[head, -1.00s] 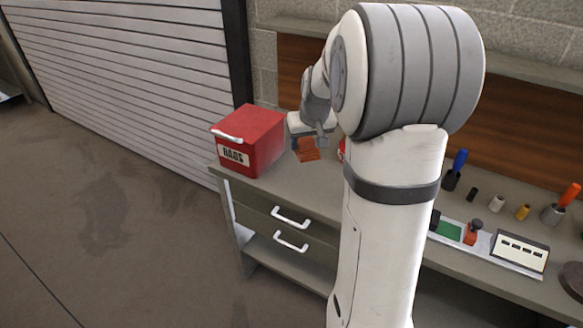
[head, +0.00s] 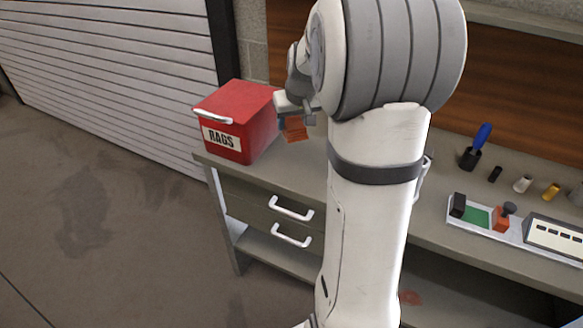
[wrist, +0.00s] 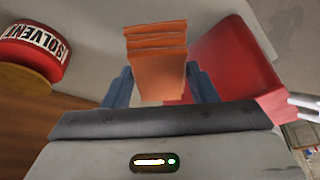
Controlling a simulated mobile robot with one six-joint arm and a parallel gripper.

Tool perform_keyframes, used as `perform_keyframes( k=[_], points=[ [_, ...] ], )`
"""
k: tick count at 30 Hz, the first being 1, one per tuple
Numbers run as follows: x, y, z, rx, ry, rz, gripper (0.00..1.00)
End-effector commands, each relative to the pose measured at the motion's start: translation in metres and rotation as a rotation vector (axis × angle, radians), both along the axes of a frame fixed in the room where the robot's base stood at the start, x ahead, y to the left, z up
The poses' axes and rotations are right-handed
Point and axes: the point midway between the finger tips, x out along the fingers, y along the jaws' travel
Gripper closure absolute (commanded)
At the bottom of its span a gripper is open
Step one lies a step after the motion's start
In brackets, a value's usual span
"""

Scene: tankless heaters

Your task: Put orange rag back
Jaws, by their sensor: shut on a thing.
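The orange rag (head: 294,129) is folded and held in my gripper (head: 288,117), above the workbench just right of the red box in the head view. In the wrist view the rag (wrist: 158,62) stands out between the two blue-grey fingers of my gripper (wrist: 160,88), which are shut on it. The red rags box (head: 238,118) has a white label reading RAGS and a white handle on its front; it looks closed.
A red solvent can (wrist: 32,48) shows at the left of the wrist view. The workbench (head: 275,170) has drawers with white handles (head: 291,208). A tray with a green pad (head: 476,215), a blue-handled tool (head: 477,147) and small items stand farther right.

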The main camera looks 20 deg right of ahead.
Motion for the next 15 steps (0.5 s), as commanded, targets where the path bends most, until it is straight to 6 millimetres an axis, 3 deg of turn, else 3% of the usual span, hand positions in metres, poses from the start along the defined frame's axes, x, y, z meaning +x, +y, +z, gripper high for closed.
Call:
perform_keyframes(
  k=[9, 15],
  points=[
    [-0.001, 0.0, -0.05, 0.002, 0.005, 0.0, 0.69],
    [0.0, 0.0, -0.07, 0.001, 0.002, 0.0, 0.69]
  ],
)
